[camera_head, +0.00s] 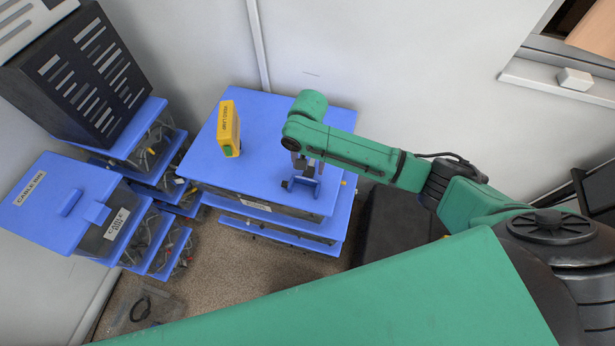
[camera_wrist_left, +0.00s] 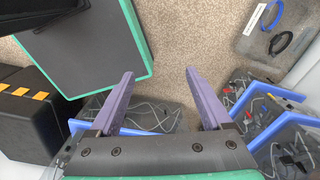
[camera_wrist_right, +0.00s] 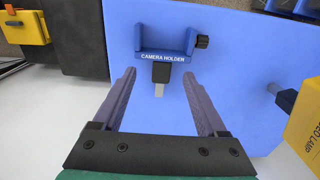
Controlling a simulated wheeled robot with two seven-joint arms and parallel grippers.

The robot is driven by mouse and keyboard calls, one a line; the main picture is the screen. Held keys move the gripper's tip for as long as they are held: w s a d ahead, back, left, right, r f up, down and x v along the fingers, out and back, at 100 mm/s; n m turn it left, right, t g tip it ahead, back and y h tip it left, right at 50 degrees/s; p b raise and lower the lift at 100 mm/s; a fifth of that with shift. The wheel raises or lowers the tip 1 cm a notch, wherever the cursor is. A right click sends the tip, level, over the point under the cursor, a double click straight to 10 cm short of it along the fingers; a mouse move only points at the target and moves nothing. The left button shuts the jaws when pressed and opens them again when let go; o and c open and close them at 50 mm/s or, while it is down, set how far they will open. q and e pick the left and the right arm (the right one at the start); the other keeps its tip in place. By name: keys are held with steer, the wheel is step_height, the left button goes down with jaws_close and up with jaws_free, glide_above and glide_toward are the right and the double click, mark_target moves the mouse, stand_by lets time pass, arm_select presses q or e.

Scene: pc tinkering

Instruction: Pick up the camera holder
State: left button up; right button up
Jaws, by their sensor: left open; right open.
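The blue camera holder (camera_wrist_right: 168,57) lies on a blue lid in the right wrist view, its name printed on its front, with a dark knob at its right and a dark stem towards me. It also shows in the head view (camera_head: 305,184), partly hidden by my right gripper (camera_head: 300,163). In the right wrist view my right gripper (camera_wrist_right: 159,78) is open and empty, its fingers either side of the stem's line.
A yellow box (camera_head: 228,129) stands on the same blue-lidded bin stack (camera_head: 260,110), left of the holder. Cable bins (camera_head: 58,203) and a black slotted case (camera_head: 78,75) stand at the left. A wall rises behind.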

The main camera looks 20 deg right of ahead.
mark_target(308, 173)
steer(key=f, duration=0.2)
steer(key=w+f, duration=0.1)
steer(key=f, duration=0.2)
steer(key=shift+w+d+f+p, duration=0.1)
steer(key=shift+w+f+p, duration=0.1)
steer(key=shift+p, duration=0.2)
steer(key=shift+s+f, duration=0.1)
steer(key=shift+f, duration=0.1)
steer(key=shift+s+r, duration=0.1)
steer(key=shift+s, duration=0.05)
steer(key=c, duration=0.4)
jaws_close()
arm_select(q)
steer(key=w, duration=0.1)
steer(key=w+r, duration=0.1)
steer(key=w, duration=0.1)
steer(key=shift+w, duration=0.3)
